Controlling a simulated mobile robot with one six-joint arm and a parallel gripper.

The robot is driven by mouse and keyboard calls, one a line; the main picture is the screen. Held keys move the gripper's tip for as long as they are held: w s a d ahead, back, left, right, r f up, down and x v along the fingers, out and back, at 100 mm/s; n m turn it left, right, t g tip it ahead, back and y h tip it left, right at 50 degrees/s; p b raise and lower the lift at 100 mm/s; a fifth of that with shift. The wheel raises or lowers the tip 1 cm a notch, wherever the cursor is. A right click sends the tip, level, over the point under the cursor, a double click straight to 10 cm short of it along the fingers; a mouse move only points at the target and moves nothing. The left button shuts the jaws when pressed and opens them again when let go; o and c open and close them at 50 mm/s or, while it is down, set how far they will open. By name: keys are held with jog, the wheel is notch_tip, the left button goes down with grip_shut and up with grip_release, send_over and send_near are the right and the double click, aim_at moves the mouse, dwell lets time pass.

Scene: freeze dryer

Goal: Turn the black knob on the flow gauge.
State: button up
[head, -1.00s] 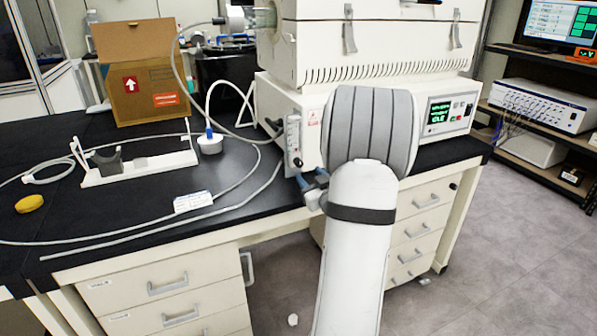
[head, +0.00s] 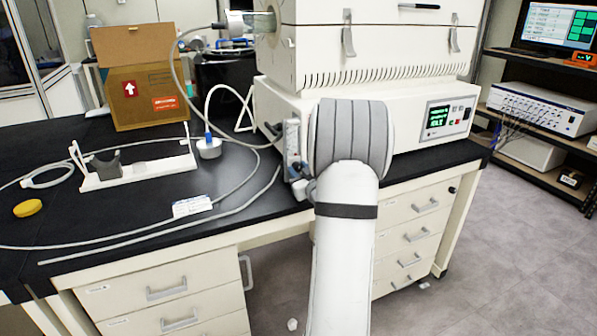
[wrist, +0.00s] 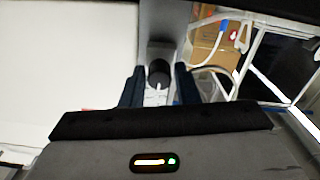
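The flow gauge (head: 292,138) is a narrow upright panel on the left front of the white freeze dryer (head: 405,120). The black knob (wrist: 158,73) shows in the wrist view, between the two dark blue fingers of my gripper (wrist: 159,80). A gap shows on each side of the knob, so the gripper is open around it without visible contact. I cannot tell how deep the knob sits between the fingers.
The black bench top (head: 120,215) carries a white stand (head: 140,172), a yellow round object (head: 28,208), a white-capped flask piece (head: 209,149) and loose tubing. A cardboard box (head: 145,95) stands behind. Drawers (head: 415,235) lie below the dryer.

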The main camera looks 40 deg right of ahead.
grip_shut()
jog(key=shift+a+f, duration=0.1)
jog(key=shift+m, duration=0.3)
